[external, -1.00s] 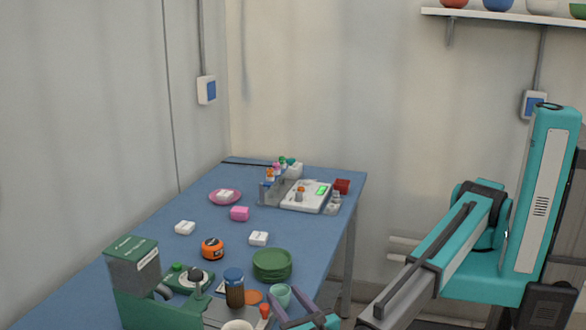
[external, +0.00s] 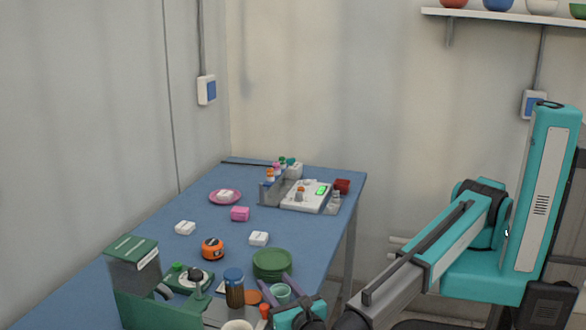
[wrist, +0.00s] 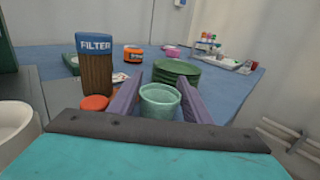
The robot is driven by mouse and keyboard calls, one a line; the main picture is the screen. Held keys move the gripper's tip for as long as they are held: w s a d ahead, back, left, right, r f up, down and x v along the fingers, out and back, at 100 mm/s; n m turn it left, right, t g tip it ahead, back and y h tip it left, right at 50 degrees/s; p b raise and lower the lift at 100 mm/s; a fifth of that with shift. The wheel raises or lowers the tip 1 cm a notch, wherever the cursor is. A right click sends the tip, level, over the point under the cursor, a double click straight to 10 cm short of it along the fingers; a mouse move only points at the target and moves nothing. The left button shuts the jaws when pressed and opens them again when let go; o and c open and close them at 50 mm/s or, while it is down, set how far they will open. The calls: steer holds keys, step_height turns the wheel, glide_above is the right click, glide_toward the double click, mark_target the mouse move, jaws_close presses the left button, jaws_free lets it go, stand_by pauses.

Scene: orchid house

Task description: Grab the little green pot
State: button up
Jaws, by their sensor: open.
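The little green pot (external: 280,294) is pale green, open at the top and upright near the table's front right edge. In the wrist view the little green pot (wrist: 160,102) stands between the two purple fingers of my gripper (wrist: 155,97). My gripper (external: 277,290) is open, with one finger on each side of the pot. I cannot tell whether either finger touches it. The pot's lower part is hidden by my gripper body in the wrist view.
A dark green saucer stack (external: 272,264) is just behind the pot. A brown jar with a blue lid (external: 235,288) labelled FILTER (wrist: 91,65) and a small orange-red item (wrist: 95,103) stand to the left. A white bowl (wrist: 14,130) is further left. The table's right edge is close.

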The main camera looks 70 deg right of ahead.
steer(key=shift+x, duration=0.8)
steer(key=c, duration=0.7)
